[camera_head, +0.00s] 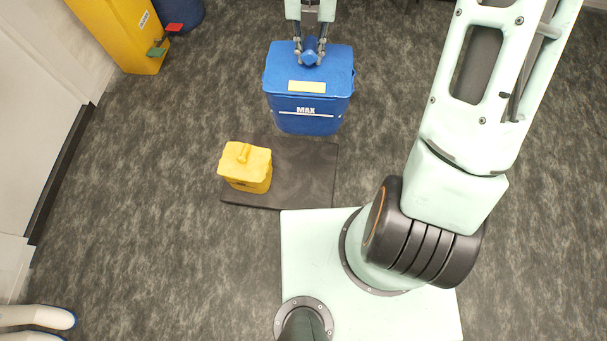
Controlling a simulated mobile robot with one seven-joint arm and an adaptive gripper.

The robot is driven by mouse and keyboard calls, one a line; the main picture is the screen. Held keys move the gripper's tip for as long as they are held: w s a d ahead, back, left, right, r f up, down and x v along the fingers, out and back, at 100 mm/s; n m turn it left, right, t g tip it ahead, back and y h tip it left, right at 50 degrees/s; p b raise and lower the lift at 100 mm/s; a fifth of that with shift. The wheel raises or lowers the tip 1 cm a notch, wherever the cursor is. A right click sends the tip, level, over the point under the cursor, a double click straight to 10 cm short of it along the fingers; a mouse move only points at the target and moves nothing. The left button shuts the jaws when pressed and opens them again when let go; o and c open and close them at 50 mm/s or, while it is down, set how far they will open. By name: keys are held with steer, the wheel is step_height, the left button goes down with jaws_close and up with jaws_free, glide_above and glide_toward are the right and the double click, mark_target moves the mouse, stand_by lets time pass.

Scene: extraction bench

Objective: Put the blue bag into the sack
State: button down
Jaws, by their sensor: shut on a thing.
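The blue bag (308,88) is a boxy blue thing with a pale yellow label on top and MAX on its front. It hangs upright under my gripper (310,55) at the top centre, beyond the far edge of the dark mat. My gripper is shut on the blue knob-like handle on its top. I cannot tell how high the bag's bottom is above the floor. Nothing in view can be clearly recognised as the sack.
A tall yellow container (120,35) with red and green tabs and a dark blue round container (180,12) stand at the top left. Grey floor is clear left of the mat.

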steer(key=shift+w+r, duration=0.1)
steer(key=shift+r, duration=0.1)
step_height(320, 180, up, 18)
steer(key=shift+r, duration=0.2)
stand_by(0.5)
